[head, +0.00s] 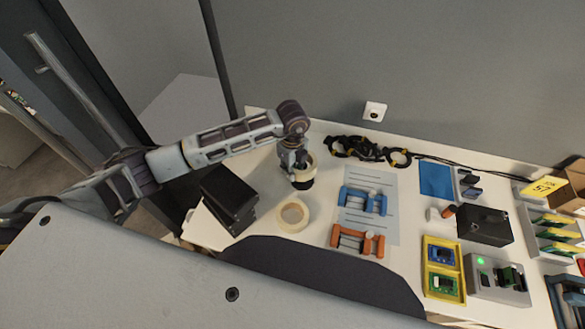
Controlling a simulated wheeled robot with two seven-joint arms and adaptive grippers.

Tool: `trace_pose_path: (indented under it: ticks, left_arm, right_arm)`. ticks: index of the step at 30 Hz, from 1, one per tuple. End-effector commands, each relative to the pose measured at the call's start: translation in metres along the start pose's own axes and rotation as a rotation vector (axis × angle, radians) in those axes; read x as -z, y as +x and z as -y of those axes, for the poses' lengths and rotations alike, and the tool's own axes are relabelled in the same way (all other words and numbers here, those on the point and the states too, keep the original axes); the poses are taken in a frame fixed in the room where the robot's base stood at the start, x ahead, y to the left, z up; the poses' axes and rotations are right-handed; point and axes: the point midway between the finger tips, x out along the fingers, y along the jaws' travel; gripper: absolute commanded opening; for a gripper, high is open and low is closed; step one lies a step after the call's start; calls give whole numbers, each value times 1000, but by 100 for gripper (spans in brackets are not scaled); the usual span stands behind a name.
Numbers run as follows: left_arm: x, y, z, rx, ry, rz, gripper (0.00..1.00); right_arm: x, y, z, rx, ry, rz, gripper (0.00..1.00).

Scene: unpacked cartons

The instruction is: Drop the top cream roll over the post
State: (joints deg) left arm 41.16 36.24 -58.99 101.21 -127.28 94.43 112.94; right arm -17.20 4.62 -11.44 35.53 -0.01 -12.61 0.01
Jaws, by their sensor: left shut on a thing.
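My left gripper (295,162) points down and is shut on a cream roll (304,176) near the back of the white table. Its fingers hide part of this roll. A black round thing (303,185) shows directly under the held roll; I cannot tell whether they touch. Another cream roll (291,214) lies flat on the table in front of the gripper, its open centre facing up. I cannot make out a post; it may be hidden by the gripper and the held roll. My right gripper is not in view.
Stacked black boxes (229,196) stand to the left. A blue-handled tool (363,200) and an orange-handled tool (357,240) lie on a pale sheet to the right. Black cables (357,149) lie behind. A yellow tray (442,268) and black box (485,225) stand further right.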

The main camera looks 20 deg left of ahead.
Motion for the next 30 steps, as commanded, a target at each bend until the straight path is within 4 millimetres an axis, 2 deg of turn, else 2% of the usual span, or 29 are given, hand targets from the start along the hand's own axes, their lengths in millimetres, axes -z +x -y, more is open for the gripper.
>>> trace_pose_path:
  ticks: [14, 15, 18, 20, 27, 30]
  left_arm:
    - [0, 11, 0, 1, 0, 0, 0]
    - [0, 10, 0, 1, 0, 0, 28]
    - [0, 10, 0, 1, 0, 0, 40]
    - [0, 10, 0, 1, 0, 0, 48]
    - [0, 11, 0, 0, 0, 0, 49]
    - [0, 11, 0, 0, 0, 0, 62]
  right_arm:
    - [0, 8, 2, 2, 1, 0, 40]
    - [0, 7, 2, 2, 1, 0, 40]
    - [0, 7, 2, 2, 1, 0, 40]
    - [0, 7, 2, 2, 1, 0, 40]
    - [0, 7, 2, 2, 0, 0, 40]
    - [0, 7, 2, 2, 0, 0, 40]
